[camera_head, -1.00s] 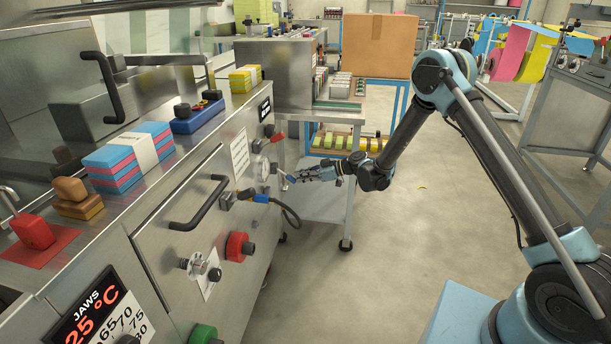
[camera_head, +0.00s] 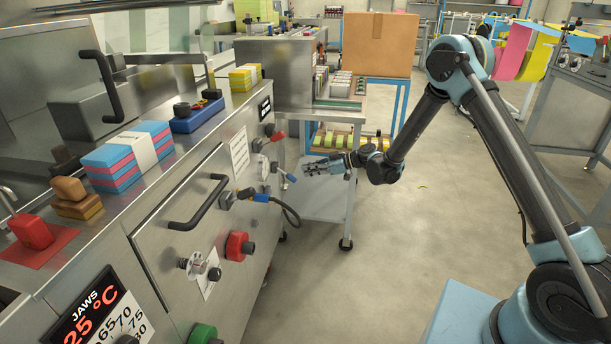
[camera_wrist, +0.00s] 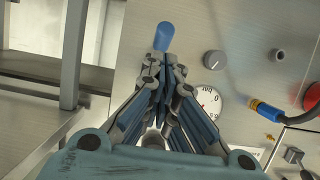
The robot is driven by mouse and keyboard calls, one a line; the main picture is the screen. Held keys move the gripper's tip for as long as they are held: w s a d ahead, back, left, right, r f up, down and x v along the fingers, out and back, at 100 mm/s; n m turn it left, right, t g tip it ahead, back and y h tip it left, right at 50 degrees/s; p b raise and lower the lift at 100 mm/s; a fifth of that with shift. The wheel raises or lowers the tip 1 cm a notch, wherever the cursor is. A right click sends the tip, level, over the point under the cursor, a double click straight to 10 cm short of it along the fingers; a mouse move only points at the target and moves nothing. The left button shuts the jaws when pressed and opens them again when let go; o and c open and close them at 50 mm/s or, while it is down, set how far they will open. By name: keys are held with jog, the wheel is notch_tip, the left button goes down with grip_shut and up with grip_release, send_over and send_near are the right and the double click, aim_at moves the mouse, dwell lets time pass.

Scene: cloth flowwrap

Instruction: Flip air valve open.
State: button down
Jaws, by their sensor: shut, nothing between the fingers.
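The air valve is a small lever with a blue handle (camera_head: 290,177) on the machine's front panel, beside the pressure gauge (camera_head: 263,167). The handle sticks out from the panel toward the right and slightly down. In the wrist view the blue handle (camera_wrist: 164,37) stands just beyond the fingertips, and the tips partly hide its base. My gripper (camera_head: 307,169) is shut and empty, a short gap to the right of the handle in the head view. In the wrist view my gripper's tips (camera_wrist: 163,62) meet close together. Whether the tips touch the handle is unclear there.
A blue-ended hose (camera_head: 262,198) hangs from the panel below the gauge. A red lever (camera_head: 277,137) sits above, and a red knob (camera_head: 238,246) lower on the panel. A grey cart (camera_head: 325,205) stands behind my gripper.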

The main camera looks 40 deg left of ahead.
jog(key=w+d+f, duration=0.3)
jog(key=d, duration=0.4)
jog(key=shift+w+d+f, duration=0.25)
jog(key=shift+d+f, duration=0.1)
jog(key=shift+d, duration=0.05)
